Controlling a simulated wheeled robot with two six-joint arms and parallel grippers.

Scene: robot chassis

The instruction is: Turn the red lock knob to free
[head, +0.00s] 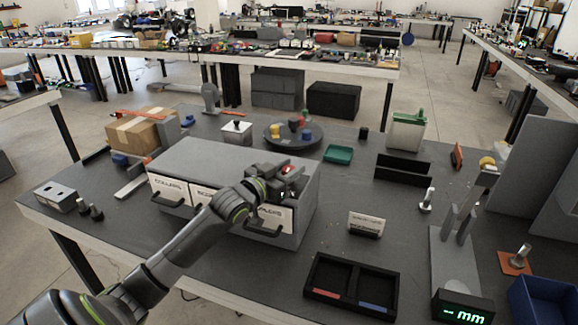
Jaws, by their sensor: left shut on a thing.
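The red lock knob (289,169) shows as a small patch of red on top of the grey drawer cabinet (190,152), near its right end. My left gripper (285,177) reaches over the cabinet's front edge and is shut on the knob. The fingers hide most of the knob, so I cannot tell which way it is turned. The cabinet's labelled drawers look closed, and my arm covers part of the front. My right gripper is not in view.
A black two-part tray (352,284) and a small sign (366,225) stand right of the cabinet. A round turntable (312,141) with small items and a cardboard box (140,131) are behind it. A gauge stand (455,262) is at the right. Bare tabletop lies between.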

